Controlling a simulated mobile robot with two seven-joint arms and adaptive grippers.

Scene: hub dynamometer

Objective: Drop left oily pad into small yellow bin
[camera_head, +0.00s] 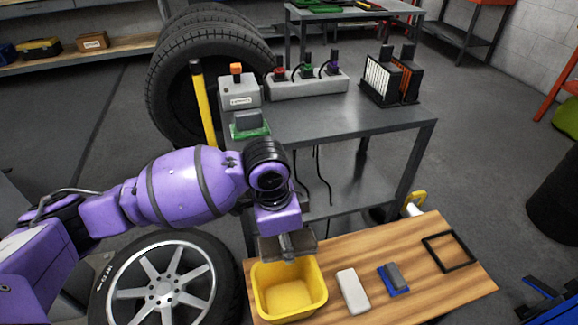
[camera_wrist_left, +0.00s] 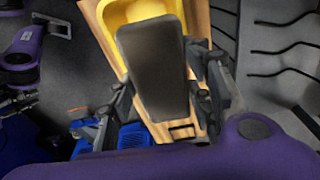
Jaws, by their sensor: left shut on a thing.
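My left gripper (camera_head: 287,246) is above the back part of the small yellow bin (camera_head: 289,300), pointing down. In the left wrist view it is shut on a dark grey pad (camera_wrist_left: 153,68), with a finger on each side of it. The yellow bin (camera_wrist_left: 108,18) shows behind the pad there and is partly hidden by it. My right gripper does not show in the head view.
The bin stands on a wooden bench top (camera_head: 450,284) beside a pale block (camera_head: 353,290), a grey pad on a blue base (camera_head: 394,277) and a black square frame (camera_head: 448,251). A metal cart (camera_head: 330,125) stands behind. A wheel (camera_head: 165,280) is at left.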

